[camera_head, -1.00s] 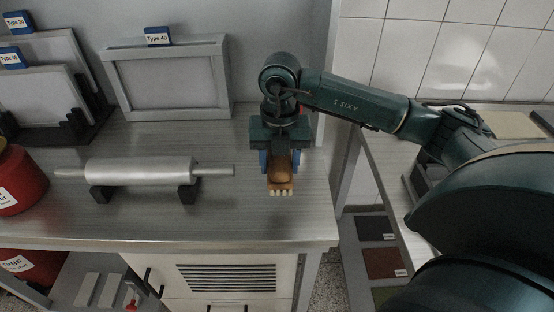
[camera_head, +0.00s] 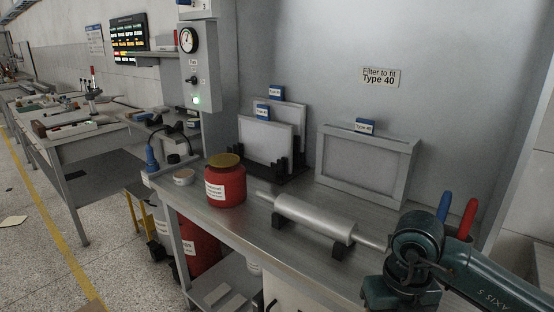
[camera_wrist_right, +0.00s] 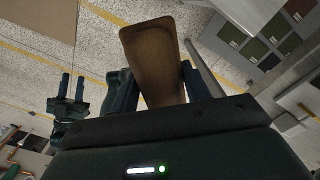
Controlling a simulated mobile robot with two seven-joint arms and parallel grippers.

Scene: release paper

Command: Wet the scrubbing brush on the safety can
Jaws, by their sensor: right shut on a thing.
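The red safety can (camera_head: 226,186) with a brass-coloured top stands upright on the bench, left of the silver roller. My right arm's wrist (camera_head: 412,262) is at the lower right of the head view, well to the right of the can; its fingers are out of that view. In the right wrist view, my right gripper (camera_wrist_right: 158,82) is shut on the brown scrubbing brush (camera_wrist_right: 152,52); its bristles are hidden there. My left gripper (camera_wrist_right: 72,84) shows at the left of the right wrist view, with its two fingers apart and nothing between them.
The silver roller (camera_head: 315,217) lies on black supports between the can and my right arm. Framed filters (camera_head: 365,165) stand behind. A small round tin (camera_head: 184,177) is left of the can. A larger red bin (camera_head: 200,246) stands below the bench. Red and blue handles (camera_head: 467,218) rise behind my wrist.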

